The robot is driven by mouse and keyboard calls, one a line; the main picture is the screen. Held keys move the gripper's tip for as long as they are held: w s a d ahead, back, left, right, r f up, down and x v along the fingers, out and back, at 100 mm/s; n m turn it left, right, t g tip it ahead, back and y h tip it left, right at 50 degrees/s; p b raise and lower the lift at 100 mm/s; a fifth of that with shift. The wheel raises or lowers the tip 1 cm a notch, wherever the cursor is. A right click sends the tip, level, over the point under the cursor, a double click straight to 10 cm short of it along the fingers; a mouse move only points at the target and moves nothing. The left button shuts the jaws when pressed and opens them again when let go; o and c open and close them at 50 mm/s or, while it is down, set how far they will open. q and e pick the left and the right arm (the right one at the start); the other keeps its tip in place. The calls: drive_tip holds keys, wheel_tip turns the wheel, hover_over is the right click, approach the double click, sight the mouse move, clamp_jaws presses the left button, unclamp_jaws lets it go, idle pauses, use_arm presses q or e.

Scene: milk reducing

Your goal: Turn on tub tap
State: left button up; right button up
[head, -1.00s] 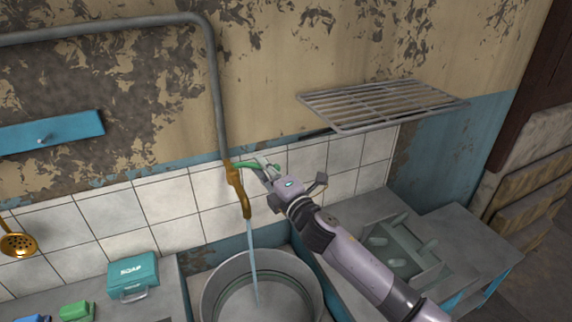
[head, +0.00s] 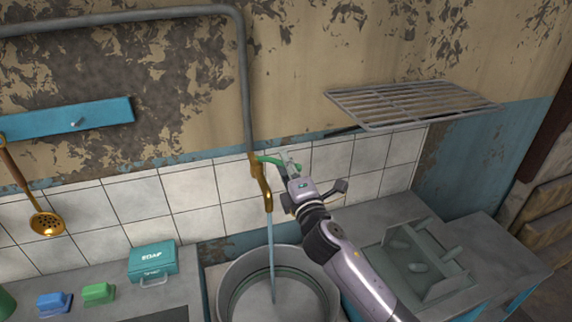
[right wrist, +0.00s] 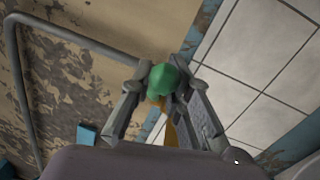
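The brass tub tap (head: 262,188) hangs at the end of a grey wall pipe, and a stream of water (head: 271,245) runs from it. Its green handle (head: 267,159) sits at the top of the tap; the handle also shows in the right wrist view (right wrist: 163,79). My right gripper (head: 289,165) is at the handle, with its fingers on either side of the green end and seemingly touching it. The round metal tub (head: 234,277) stands below the tap and catches the stream. My left gripper is not in view.
A wire rack (head: 410,104) juts from the wall at right, above a grey counter with a dish rack (head: 425,262).

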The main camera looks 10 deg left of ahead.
drive_tip(key=shift+o, duration=1.4)
drive_tip(key=shift+s, duration=0.1)
drive_tip(key=v, duration=1.2)
